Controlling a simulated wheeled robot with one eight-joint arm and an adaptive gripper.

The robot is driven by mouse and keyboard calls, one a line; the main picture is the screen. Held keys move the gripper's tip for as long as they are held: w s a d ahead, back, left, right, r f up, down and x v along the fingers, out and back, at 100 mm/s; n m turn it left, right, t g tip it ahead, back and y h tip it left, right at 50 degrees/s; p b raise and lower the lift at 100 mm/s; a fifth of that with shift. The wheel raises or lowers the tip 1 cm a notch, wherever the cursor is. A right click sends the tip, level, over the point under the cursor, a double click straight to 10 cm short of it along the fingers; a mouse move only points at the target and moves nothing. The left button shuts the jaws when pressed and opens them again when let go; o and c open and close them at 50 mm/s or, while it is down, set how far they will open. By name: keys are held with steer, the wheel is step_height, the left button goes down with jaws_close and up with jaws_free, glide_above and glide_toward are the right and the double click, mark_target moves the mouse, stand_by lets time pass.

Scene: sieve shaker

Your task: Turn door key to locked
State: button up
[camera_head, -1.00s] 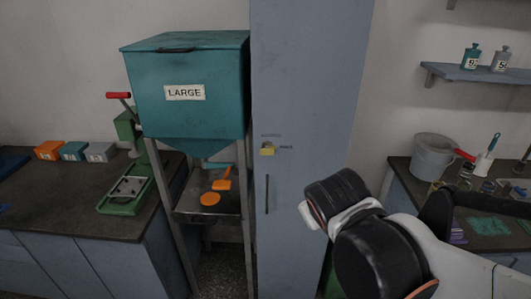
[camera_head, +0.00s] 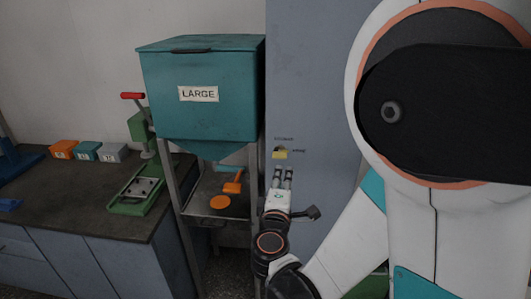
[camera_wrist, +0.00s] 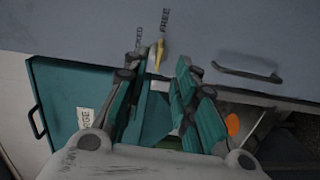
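The yellow door key (camera_head: 281,154) sits on the grey-blue cabinet door (camera_head: 310,90), with one small label above it and one to its right. In the wrist view the key (camera_wrist: 160,53) is a slim yellow bar. The labels there look like FREE and LOCKED, and the bar lies roughly in line with FREE. My gripper (camera_head: 282,175) is just below the key in the head view. In the wrist view my gripper (camera_wrist: 159,68) has its fingers apart, with the key showing beyond and between the tips. Nothing is held, and the key's contact with the fingers cannot be seen.
The door handle (camera_wrist: 248,75) stands out right of my fingers in the wrist view. A teal bin (camera_head: 200,115) marked LARGE on a metal frame stands left of the cabinet. A counter (camera_head: 60,195) with a green press (camera_head: 140,185) is further left. My arm hides the right side.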

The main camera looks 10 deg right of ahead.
mark_target(279, 158)
steer(key=shift+n+t+y, duration=0.4)
steer(key=shift+n+y, duration=0.1)
steer(key=shift+n, duration=0.1)
steer(key=x, duration=0.4)
steer(key=a+x, duration=0.1)
steer(key=x, duration=0.8)
steer(key=shift+w+a+f, duration=0.15)
steer(key=shift+w+f, duration=0.25)
jaws_close()
